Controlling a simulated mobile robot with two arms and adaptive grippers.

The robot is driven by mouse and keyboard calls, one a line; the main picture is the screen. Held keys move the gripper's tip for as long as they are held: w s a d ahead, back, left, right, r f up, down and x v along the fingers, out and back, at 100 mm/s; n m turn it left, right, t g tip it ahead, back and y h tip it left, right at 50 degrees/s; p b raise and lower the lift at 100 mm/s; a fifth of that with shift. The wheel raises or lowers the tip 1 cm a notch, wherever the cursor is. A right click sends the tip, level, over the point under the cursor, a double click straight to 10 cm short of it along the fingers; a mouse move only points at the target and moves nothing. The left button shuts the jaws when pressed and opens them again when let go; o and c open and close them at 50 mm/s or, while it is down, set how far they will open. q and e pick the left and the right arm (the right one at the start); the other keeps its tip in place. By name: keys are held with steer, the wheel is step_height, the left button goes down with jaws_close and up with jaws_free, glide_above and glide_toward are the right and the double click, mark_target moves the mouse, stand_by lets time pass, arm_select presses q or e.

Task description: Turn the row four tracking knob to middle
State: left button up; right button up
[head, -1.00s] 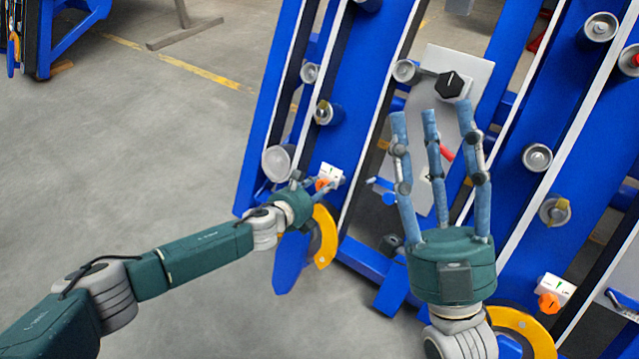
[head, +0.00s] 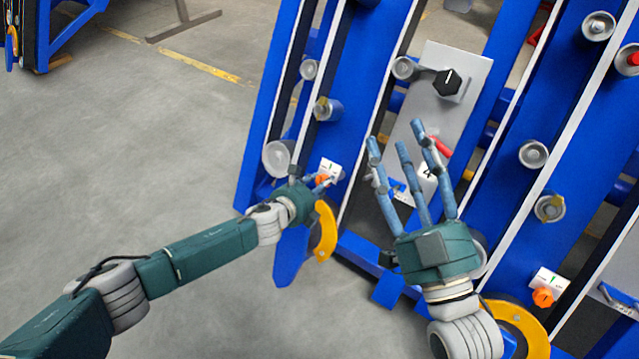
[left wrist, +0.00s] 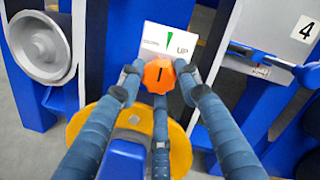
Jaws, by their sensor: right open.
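An orange knob (left wrist: 158,75) with a short dark upright line on its face sits under a white label (left wrist: 165,48) with a green wedge, "UP" at the right and a smaller word at the left. In the head view the orange knob (head: 322,180) is partly hidden by my left gripper (head: 325,182). My left fingertips (left wrist: 160,82) stand around the knob; whether they touch it I cannot tell. A black knob (head: 447,82) with a white pointer sits on a grey panel marked 4 (head: 470,75). My right gripper (head: 398,140) is open and empty in front of this panel, below the black knob.
Blue frame beams (head: 355,100) with rollers surround both grippers. A yellow curved part (head: 326,232) is just below the left gripper. Another orange knob (head: 543,297) with a white label is at the lower right.

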arm_select(q)
steer(key=shift+o, duration=1.3)
steer(key=shift+s+d+f, duration=0.15)
steer(key=shift+s+f, duration=0.05)
steer(key=shift+w+r, duration=0.1)
steer(key=shift+r, duration=0.1)
steer(key=shift+s+a+r, duration=0.15)
steer(key=shift+s+a, duration=0.15)
steer(key=shift+a, duration=0.05)
steer(key=v, duration=1.1)
steer(key=shift+s, duration=0.1)
